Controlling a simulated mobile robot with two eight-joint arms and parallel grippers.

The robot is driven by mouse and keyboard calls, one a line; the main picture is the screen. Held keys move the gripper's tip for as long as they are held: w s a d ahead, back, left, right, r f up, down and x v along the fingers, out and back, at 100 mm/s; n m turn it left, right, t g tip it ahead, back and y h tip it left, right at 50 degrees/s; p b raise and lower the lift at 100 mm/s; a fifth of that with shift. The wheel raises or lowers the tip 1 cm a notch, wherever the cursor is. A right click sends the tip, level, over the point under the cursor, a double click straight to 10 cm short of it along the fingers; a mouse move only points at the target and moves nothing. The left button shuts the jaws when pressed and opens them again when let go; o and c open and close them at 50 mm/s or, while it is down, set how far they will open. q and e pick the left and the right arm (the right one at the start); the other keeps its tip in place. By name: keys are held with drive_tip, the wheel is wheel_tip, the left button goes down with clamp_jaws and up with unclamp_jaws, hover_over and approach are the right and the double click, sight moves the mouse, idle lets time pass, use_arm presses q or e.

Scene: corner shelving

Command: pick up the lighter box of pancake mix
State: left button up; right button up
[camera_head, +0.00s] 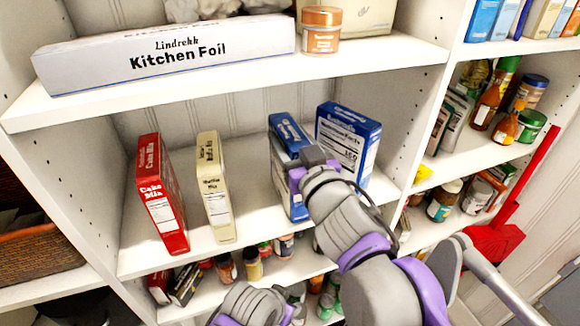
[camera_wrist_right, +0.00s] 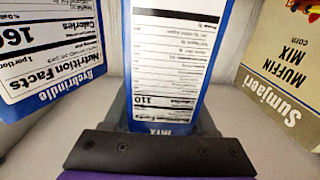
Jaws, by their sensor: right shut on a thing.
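A slim blue-and-white box (camera_head: 290,138) stands upright on the middle shelf in the head view. My right gripper (camera_head: 302,168) is at its front and shut on it. In the right wrist view the box's white nutrition panel (camera_wrist_right: 178,62) faces the camera, upside down, with "MIX" at its lower edge; the jaws (camera_wrist_right: 160,122) are at its sides. A larger blue box (camera_head: 348,140) stands just right of it in the head view and at left in the wrist view (camera_wrist_right: 55,45). My left gripper is not visible.
A cream muffin mix box (camera_head: 214,190) and red cake mix box (camera_head: 160,190) stand to the left on the same shelf (camera_head: 255,170). The upper shelf (camera_head: 380,62) with kitchen foil (camera_head: 165,55) lies overhead. Jars crowd the shelf below. Bare shelf separates the cream and held boxes.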

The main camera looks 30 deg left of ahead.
clamp_jaws()
drive_tip(key=shift+r, duration=0.1)
